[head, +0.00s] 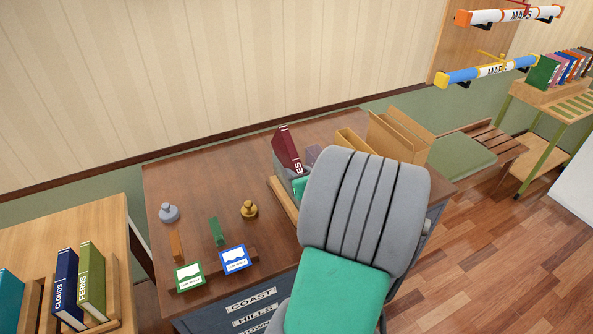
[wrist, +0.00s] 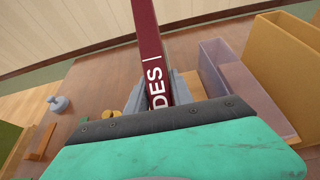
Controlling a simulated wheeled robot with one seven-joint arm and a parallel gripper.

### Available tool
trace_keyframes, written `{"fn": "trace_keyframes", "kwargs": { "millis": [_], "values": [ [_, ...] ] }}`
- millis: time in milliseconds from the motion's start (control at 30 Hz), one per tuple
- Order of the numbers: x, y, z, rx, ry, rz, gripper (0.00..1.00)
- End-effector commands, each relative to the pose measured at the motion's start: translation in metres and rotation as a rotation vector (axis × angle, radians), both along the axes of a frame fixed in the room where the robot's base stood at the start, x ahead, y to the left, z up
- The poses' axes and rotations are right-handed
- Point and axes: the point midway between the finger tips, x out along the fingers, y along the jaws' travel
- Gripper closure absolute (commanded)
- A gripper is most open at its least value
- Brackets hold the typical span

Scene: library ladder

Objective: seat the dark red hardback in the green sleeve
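The dark red hardback (head: 287,146) stands over the desk with white letters on its spine; it also shows in the wrist view (wrist: 149,40), rising away from my gripper. My gripper (wrist: 157,93) has its grey fingers on either side of the book's lower part and looks shut on it. In the head view my gripper (head: 291,172) is partly hidden behind my arm. I cannot make out the green sleeve for certain. A lavender sleeve (wrist: 238,82) stands just right of the book, with a yellow sleeve (wrist: 283,58) beyond it.
A wooden base (head: 281,199) lies under the book. A large tan holder (head: 403,132) stands at the right. A grey knob (head: 168,212), a brass knob (head: 249,209) and two cards sit on the desk's left part. My arm hides the desk's front right.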

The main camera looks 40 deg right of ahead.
Motion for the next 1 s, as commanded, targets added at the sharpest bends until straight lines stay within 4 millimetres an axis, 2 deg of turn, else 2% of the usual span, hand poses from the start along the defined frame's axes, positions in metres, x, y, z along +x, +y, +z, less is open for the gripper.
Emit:
{"fn": "trace_keyframes", "kwargs": {
  "millis": [133, 433, 533, 667, 900, 1000],
  "values": [
    [0.0, 0.001, -0.002, 0.002, 0.003, 0.001, 0.55],
    [0.0, 0.0, 0.003, -0.003, -0.003, 0.0, 0.55],
    [-0.005, 0.0, 0.006, -0.004, -0.005, -0.002, 0.55],
    [-0.027, 0.005, 0.016, -0.008, -0.007, -0.006, 0.55],
    [-0.083, 0.021, 0.041, -0.009, -0.007, -0.008, 0.55],
    [-0.096, 0.025, 0.047, -0.007, -0.007, -0.006, 0.55]
  ]
}}
